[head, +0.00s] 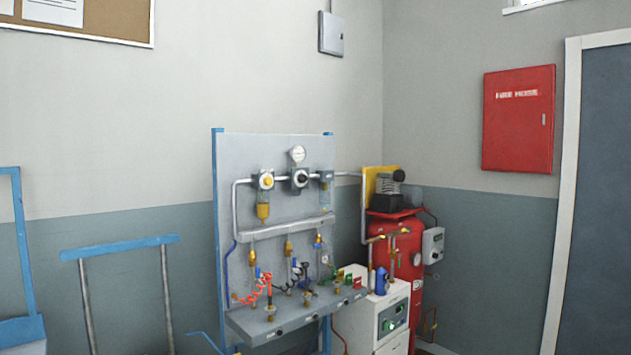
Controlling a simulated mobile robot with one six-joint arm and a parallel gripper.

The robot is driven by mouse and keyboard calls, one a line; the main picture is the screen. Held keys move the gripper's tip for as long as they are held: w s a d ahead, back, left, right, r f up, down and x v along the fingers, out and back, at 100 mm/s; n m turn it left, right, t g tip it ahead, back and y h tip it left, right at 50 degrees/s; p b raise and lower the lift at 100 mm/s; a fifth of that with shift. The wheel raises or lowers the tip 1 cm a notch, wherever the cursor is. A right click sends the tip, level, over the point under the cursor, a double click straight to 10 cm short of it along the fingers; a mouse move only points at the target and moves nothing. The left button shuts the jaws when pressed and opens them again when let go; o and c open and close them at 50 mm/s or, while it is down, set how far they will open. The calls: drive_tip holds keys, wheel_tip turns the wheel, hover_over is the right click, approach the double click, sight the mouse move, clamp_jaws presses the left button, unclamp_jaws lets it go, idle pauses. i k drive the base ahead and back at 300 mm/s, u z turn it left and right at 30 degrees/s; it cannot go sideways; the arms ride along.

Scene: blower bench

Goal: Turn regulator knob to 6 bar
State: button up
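The gauge needle and any scale marks are too small to read. To its left is a unit with a yellow centre (266,181) and an amber bowl (263,212) below. My gripper is not in view.
A shelf with coiled hoses and fittings (270,318) juts out below the panel. A red tank (397,252) and a white cabinet (388,330) stand to its right. Blue-topped metal frames (120,247) stand at the left. A red fire hose box (518,118) hangs on the right wall.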

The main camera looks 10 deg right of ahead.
sight(302, 179)
drive_tip(key=z, duration=0.05)
drive_tip(key=k, duration=0.25)
drive_tip(key=u, duration=0.2)
drive_tip(key=i, duration=0.95)
drive_tip(key=u, duration=4.5)
drive_tip(key=i, duration=0.1)
drive_tip(key=z, duration=3.2)
